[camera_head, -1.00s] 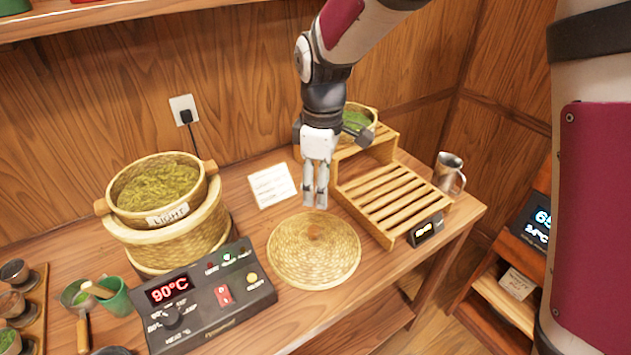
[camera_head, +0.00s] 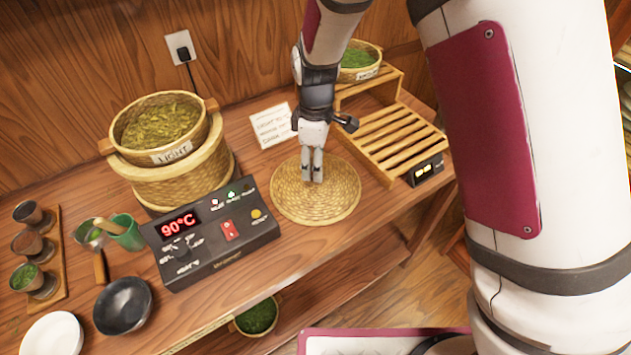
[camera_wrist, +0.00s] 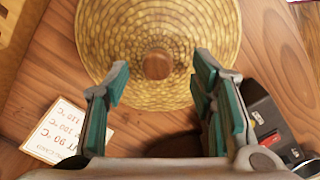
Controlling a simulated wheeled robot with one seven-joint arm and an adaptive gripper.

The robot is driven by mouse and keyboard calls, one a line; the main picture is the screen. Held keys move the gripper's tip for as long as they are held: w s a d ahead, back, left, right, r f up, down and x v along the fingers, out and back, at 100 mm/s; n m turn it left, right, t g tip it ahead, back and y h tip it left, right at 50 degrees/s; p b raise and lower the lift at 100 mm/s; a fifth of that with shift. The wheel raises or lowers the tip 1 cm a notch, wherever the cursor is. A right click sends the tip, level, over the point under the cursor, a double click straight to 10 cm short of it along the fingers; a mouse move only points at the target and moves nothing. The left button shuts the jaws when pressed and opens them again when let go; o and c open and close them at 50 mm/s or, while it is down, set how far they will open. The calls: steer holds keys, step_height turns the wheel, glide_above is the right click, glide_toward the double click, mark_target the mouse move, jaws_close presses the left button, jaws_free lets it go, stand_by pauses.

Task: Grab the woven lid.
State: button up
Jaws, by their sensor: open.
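The woven lid (camera_head: 335,205) is a round, flat, straw-coloured disc lying on the wooden table, right of the control box. In the wrist view the lid (camera_wrist: 105,45) fills the upper middle, with a round brown wooden knob (camera_wrist: 157,64) at its centre. My gripper (camera_head: 312,180) points down over the lid and hides its knob in the head view. In the wrist view my gripper (camera_wrist: 160,80) is open, its green-padded fingers apart, with the knob between and slightly beyond their tips. Whether the fingers touch the lid cannot be told.
A black control box (camera_head: 213,240) reading 90°C stands left of the lid. Behind it is a steamer (camera_head: 180,185) with a basket labelled LIGHT (camera_head: 160,125). A slatted wooden rack (camera_head: 395,140) stands close right of the lid, and a printed card (camera_head: 271,125) lies behind.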

steer(key=shift+w+f, duration=0.15)
steer(key=shift+f, duration=1.5)
jaws_close()
